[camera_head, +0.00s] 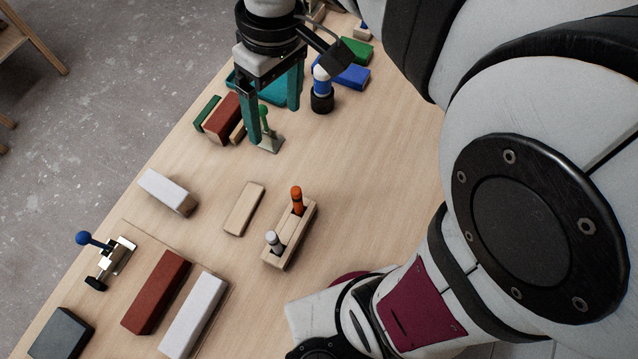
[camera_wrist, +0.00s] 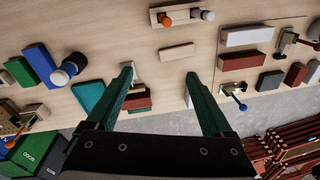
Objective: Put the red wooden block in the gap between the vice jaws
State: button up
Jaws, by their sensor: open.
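One red wooden block (camera_head: 224,118) lies near the table's far-left edge, beside a green batten; in the wrist view it shows (camera_wrist: 137,97) partly hidden behind my left finger. A second red block (camera_head: 157,292) lies at the lower left, beside a white batten. My gripper (camera_head: 273,125) is open and empty, pointing down over the table; its teal fingers (camera_wrist: 160,74) are spread wide. One finger hides part of the area by the first red block. I cannot tell for certain which object is the vice or where its jaw gap is.
A clamp with a green handle (camera_head: 268,142) stands close to my fingers. A clamp with a blue knob (camera_head: 110,260) stands at the left edge. A wooden holder (camera_head: 288,238) carries orange- and white-topped tools. Bare table lies right of centre.

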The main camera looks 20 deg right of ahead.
jog(key=s+f+m, duration=0.2)
jog(key=s+m, duration=0.4)
jog(key=s, duration=0.2)
jog(key=s+d+f+m, duration=0.1)
jog(key=s+f+m, duration=0.2)
jog(key=s+m, duration=0.3)
jog(key=shift+s+d+f+y, duration=0.15)
jog(key=shift+s+d+y, duration=0.15)
jog(key=shift+s, duration=0.8)
